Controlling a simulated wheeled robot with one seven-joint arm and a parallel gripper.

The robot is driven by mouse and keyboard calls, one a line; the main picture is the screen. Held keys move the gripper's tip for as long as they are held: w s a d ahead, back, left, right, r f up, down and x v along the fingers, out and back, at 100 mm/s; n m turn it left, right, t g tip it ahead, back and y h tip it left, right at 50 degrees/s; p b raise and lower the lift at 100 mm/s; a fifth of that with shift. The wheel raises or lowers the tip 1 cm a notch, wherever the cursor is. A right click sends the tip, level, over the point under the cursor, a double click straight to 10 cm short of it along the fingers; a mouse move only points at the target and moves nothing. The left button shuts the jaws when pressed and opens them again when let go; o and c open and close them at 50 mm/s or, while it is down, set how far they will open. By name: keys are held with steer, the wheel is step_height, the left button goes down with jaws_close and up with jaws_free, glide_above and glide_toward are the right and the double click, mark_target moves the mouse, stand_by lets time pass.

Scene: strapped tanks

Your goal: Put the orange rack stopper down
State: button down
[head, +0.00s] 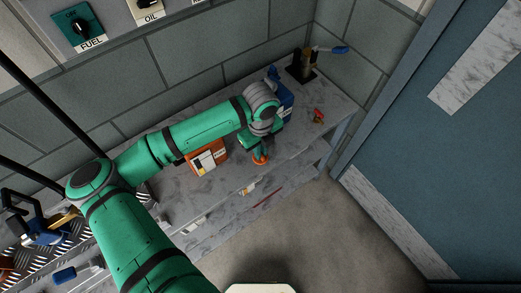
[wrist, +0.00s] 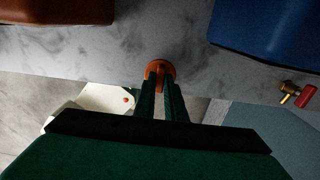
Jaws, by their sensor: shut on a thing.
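The orange rack stopper (wrist: 160,69) is a small round orange piece between my gripper's fingertips in the wrist view. In the head view the orange stopper (head: 260,160) shows below the end of my green arm, over the front part of the grey marbled bench (head: 285,150). My gripper (wrist: 161,82) is shut on it, with both dark green fingers close together. I cannot tell whether the stopper touches the bench top or is a little above it.
An orange box (head: 207,158) with a white label stands left of my gripper. A blue container (head: 284,98) stands behind it. A small brass-and-red valve (head: 317,116) lies to the right. A dark stand (head: 302,65) is in the back corner. Bare bench lies between them.

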steer(key=c, duration=1.8)
jaws_free()
steer(key=shift+f, duration=0.15)
steer(key=shift+d, duration=0.1)
